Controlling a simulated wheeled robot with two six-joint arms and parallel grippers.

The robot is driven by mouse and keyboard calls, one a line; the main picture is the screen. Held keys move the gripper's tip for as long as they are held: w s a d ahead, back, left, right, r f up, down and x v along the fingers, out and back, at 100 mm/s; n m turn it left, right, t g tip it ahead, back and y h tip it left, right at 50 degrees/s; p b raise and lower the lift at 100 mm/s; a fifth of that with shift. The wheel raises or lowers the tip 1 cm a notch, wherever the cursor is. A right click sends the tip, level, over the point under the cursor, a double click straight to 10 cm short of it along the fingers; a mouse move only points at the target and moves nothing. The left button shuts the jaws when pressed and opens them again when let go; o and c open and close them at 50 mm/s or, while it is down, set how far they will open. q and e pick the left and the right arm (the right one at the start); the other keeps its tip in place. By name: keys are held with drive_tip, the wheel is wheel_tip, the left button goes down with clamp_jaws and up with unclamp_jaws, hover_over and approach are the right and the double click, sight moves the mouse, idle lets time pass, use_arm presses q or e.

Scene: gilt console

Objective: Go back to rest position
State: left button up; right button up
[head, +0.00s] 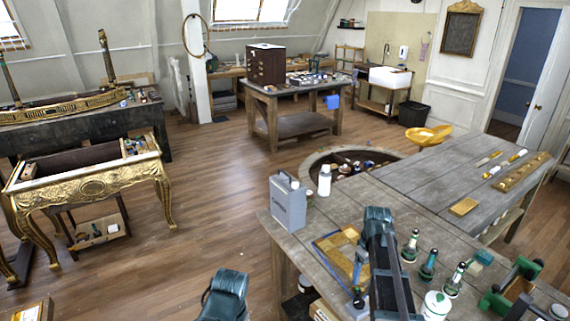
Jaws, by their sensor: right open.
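My right arm rises from the bottom edge over the near workbench. The right gripper (358,288) shows small and partly hidden beside the arm's dark links, over the edge of a board with wooden pieces (338,250). It is open, and I see nothing held in it. Of my left arm, only a dark teal link shows at the bottom edge, left of the workbench. The left gripper is not in view.
The near workbench (335,212) holds a grey metal can (288,203), a white bottle (324,180), several small green-capped bottles and a white tub (435,305). A gilt console (90,185) stands at left. Wooden floor (205,225) lies clear between them.

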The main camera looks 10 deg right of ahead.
drive_tip(key=s+a+f+b, duration=0.4)
drive_tip(key=s+a, duration=0.1)
drive_tip(key=a, duration=0.4)
drive_tip(key=s+a+f+b, duration=0.4)
drive_tip(key=s+a, duration=0.1)
drive_tip(key=a, duration=0.5)
drive_tip(key=s+a+f+h+b, duration=0.1)
drive_tip(key=s+a+f+b, duration=0.3)
drive_tip(key=a, duration=0.6)
drive_tip(key=shift+s+a+f+b, duration=0.25)
drive_tip(key=shift+s+f, duration=0.2)
drive_tip(key=shift+s, duration=0.55)
drive_tip(key=shift+d, duration=0.2)
